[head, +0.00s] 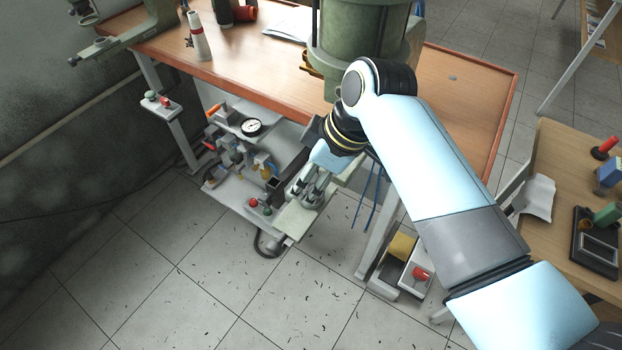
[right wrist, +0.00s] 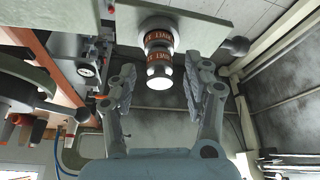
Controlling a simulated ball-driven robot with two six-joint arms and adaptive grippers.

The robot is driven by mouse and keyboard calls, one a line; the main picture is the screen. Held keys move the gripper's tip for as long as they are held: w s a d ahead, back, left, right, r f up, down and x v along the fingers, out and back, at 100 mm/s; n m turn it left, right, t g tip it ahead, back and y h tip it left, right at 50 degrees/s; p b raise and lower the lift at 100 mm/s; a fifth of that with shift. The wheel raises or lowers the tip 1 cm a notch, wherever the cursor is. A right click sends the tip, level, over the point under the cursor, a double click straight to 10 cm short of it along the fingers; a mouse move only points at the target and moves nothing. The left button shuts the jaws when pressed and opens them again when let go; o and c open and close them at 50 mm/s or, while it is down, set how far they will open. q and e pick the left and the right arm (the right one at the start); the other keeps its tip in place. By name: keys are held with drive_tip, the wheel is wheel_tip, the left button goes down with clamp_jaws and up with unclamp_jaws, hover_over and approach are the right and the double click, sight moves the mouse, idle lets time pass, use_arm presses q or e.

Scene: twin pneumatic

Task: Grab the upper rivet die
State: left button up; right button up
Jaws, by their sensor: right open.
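The rivet die (right wrist: 158,62) shows in the right wrist view as a short stepped metal cylinder with orange lettered bands and a bright round end face. It hangs from a pale machine part at the top of that view. My right gripper (right wrist: 161,72) is open, with one finger on each side of the die and visible gaps to both fingers. In the head view my right gripper (head: 310,190) is at the machine below the bench's front edge. The die is not discernible there. My left gripper is not in view.
A bench with an orange-brown top (head: 470,95) and a green cylinder body (head: 362,40) stand over the work area. A pressure gauge (head: 251,127) and valves crowd the left of my gripper. A wooden table (head: 560,170) stands at right. The tiled floor (head: 200,290) in front is open.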

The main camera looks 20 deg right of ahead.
clamp_jaws()
idle(0.3)
drive_tip(key=shift+w+r, duration=0.1)
